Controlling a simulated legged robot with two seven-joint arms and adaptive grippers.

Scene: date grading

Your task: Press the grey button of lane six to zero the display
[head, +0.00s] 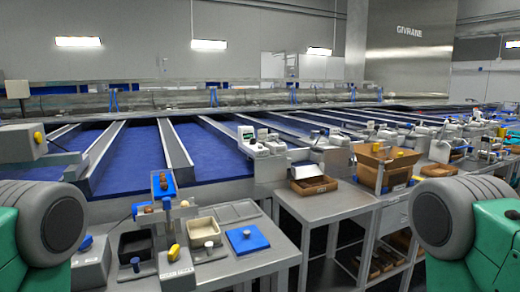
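A white device with a small dark-green display (246,133) stands at the front edge of the blue lanes, left of centre. Its digits are too small to read. I cannot make out a lane number or tell which button is the grey button of lane six. A grey block with a yellow knob (174,252) stands on the near grey table at lower left. Another yellow knob (38,137) is on a grey box at the far left. My green and grey arm parts show at both lower corners, but neither gripper is in view.
Blue lanes (130,155) with grey dividers run behind. A dark gap lies between the tables.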

